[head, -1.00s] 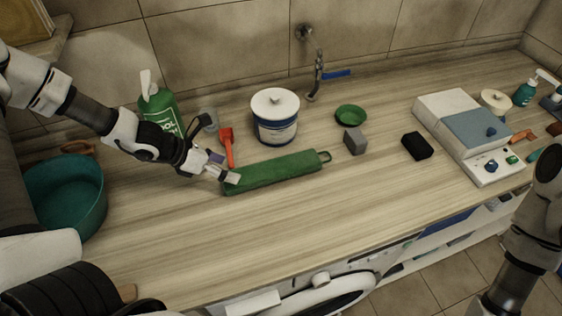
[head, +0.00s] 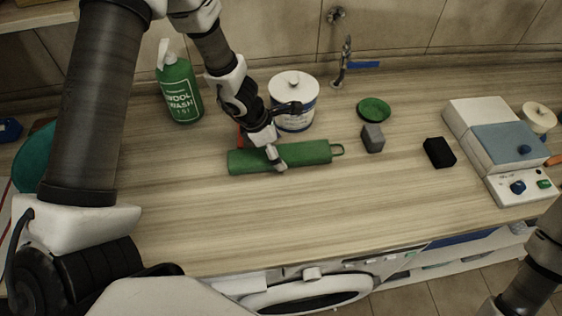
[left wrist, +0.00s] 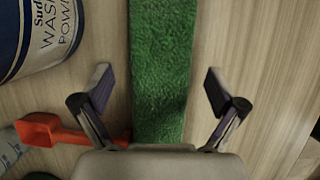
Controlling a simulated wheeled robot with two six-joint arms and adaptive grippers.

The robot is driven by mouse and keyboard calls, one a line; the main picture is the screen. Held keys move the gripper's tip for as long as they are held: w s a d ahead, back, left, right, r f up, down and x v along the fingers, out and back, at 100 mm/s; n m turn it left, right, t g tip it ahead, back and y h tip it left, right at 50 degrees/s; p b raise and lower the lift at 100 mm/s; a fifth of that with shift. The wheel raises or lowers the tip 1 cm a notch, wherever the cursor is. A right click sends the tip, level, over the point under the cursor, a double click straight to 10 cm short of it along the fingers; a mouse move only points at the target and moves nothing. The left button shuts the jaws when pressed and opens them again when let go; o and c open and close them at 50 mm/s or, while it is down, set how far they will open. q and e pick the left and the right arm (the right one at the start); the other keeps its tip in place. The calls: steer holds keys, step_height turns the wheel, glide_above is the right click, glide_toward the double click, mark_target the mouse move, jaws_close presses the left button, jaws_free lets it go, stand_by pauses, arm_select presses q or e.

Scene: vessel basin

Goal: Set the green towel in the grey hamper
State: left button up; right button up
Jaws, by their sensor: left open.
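The green towel (head: 308,153) lies rolled up on the wooden counter, with a small loop at its right end. In the left wrist view the towel (left wrist: 162,60) runs up the middle of the picture. My left gripper (head: 275,160) is over the left-middle part of the towel. Its two fingers (left wrist: 158,88) are open, one on each side of the towel, with gaps between; the exact height above the counter is unclear. Only a link of my right arm shows at the lower right; its gripper is out of view. I see no grey hamper.
A white washing powder tub (head: 296,100) stands just behind the towel, and a red scoop (left wrist: 55,131) lies beside it. A grey block (head: 372,138), green dish (head: 374,108) and black block (head: 439,152) are to the right. The counter in front is clear.

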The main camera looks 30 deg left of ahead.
arm_select(q)
steer(key=shift+x, duration=0.95)
steer(key=shift+s+a+r, duration=0.1)
steer(key=shift+r, duration=0.1)
steer(key=shift+c, duration=0.4)
steer(key=c, duration=1.1)
steer(key=shift+c, duration=1.2)
steer(key=shift+r, duration=0.1)
